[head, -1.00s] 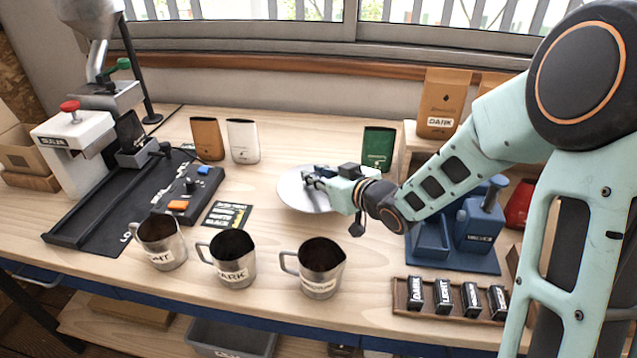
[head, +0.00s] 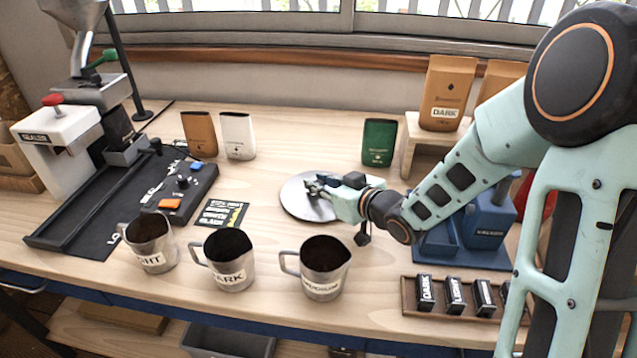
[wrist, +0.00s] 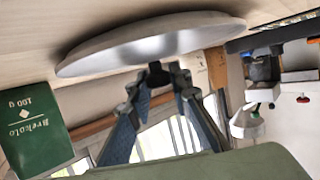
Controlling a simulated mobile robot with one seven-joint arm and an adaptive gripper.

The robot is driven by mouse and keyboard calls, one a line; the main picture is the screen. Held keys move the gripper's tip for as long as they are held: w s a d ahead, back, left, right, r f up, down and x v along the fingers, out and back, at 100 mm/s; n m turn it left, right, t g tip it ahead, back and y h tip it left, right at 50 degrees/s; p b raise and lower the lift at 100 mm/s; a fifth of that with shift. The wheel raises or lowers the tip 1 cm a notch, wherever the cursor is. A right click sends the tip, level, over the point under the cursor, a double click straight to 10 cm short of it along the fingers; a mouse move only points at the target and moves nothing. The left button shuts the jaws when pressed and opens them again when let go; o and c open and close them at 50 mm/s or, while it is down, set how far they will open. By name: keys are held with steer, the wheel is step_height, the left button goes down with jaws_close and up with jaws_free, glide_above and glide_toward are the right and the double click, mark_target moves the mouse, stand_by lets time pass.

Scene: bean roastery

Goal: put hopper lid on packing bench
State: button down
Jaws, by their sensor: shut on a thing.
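The hopper lid (head: 297,199) is a round, grey metal disc, held flat at the middle of the wooden packing bench (head: 265,183). My gripper (head: 316,188) is shut on the lid at its centre; its fingers also meet there in the wrist view (wrist: 158,75). The lid (wrist: 150,48) spans the wrist view and lies very close to the bench surface. I cannot tell whether it touches the bench. The part between my fingertips is mostly hidden.
Three metal jugs (head: 323,270) stand along the front. A green bag (head: 379,142) stands behind the lid, brown (head: 199,134) and white (head: 238,136) bags back left. A blue stand (head: 485,225) and tray of small labelled blocks (head: 410,298) are right. Bare bench surrounds the lid.

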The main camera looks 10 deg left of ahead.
steer(key=c, duration=1.8)
jaws_free()
steer(key=shift+o, duration=0.2)
steer(key=shift+r, duration=0.1)
steer(key=p+v, duration=0.2)
steer(key=v, duration=1)
